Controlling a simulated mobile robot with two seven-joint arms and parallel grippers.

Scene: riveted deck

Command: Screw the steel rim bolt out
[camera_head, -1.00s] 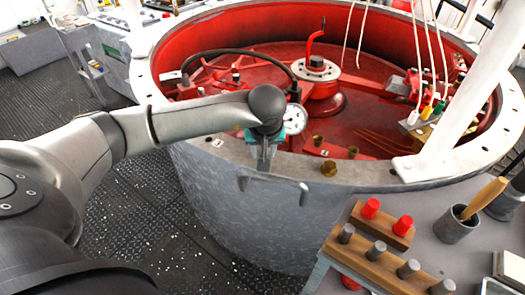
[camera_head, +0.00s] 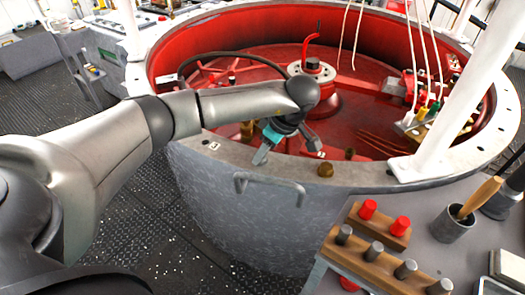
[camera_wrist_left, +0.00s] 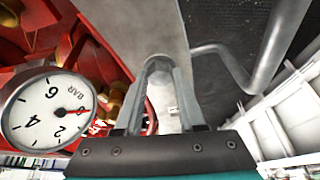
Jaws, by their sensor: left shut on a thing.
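My right gripper is not in view.
A bar handle (camera_head: 270,187) juts from the tank wall. A pressure gauge (camera_wrist_left: 45,112) is beside the fingers. A wooden peg rack (camera_head: 375,262) stands on the bench at lower right.

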